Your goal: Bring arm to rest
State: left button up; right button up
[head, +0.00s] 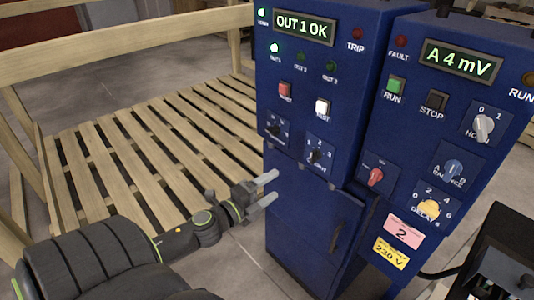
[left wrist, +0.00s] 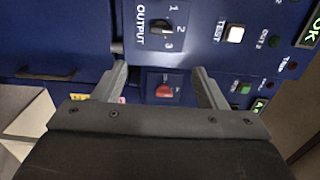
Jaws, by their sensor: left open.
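My left arm comes in from the lower left in the head view. Its gripper (head: 268,188) is open and empty, with its fingertips close to the front of the left blue cabinet (head: 330,95), below the OUTPUT knob (head: 316,152). I cannot tell whether the fingertips touch the cabinet. In the left wrist view the two fingers (left wrist: 160,85) are spread apart toward the panel. The OUTPUT knob (left wrist: 165,30) and the white TEST button (left wrist: 235,34) lie beyond them. A red knob (left wrist: 164,91) shows between the fingers. My right gripper is not in view.
The right blue cabinet (head: 450,110) reads A 4 mV and carries several knobs and buttons. The left cabinet's display (head: 304,27) reads OUT 1 OK. A wooden slatted pallet (head: 150,150) with rails stands behind my arm. A dark machine (head: 500,270) is at the lower right.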

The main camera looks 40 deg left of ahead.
pick_arm(q)
jog(key=shift+s, duration=0.35)
dwell(0.4)
